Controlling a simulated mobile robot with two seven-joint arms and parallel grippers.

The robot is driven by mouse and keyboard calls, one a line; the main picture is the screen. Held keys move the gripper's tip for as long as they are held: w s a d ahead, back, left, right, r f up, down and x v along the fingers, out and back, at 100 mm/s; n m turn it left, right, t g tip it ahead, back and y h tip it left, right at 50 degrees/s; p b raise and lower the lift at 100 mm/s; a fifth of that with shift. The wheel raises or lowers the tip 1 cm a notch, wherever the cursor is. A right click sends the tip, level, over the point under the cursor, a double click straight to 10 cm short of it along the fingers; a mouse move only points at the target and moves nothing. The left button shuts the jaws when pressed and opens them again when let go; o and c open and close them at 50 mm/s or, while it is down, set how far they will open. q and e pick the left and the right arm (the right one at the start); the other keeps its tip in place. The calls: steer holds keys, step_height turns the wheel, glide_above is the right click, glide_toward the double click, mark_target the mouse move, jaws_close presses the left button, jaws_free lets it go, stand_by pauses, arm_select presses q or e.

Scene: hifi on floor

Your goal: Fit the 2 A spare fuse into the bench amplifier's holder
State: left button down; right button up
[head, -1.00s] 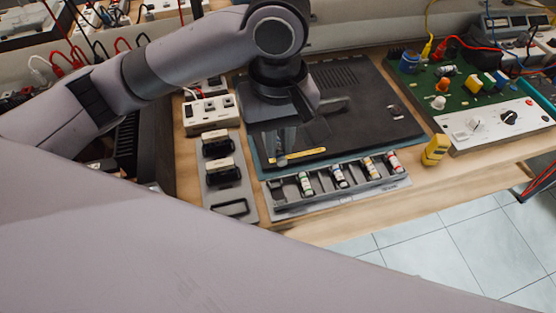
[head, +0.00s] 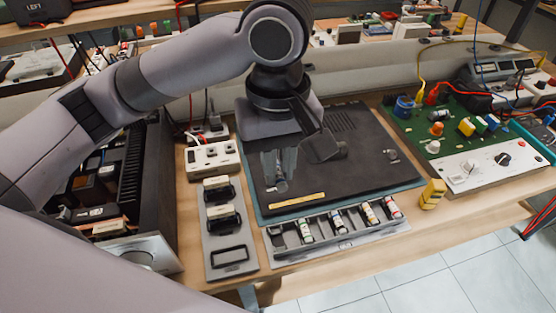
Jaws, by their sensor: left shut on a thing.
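My left gripper (head: 280,172) hangs over the dark mat (head: 365,165), fingers down. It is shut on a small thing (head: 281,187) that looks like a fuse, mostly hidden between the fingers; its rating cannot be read. A grey fuse tray (head: 345,243) lies in front of the mat. It holds several small fuses with coloured bands, such as a green one (head: 306,229) and a red one (head: 392,208); its leftmost slot looks empty. A black finned unit, probably the bench amplifier (head: 130,160), stands open at the left. Its holder cannot be made out. My right gripper is out of view.
A grey rack (head: 232,258) with two black-handled pieces lies between the finned unit and the mat. A white socket block (head: 212,156) is behind it. The mat is largely clear.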

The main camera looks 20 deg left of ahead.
mark_target(278, 172)
arm_select(q)
steer(key=shift+r, duration=3.8)
steer(key=shift+a+f, duration=0.1)
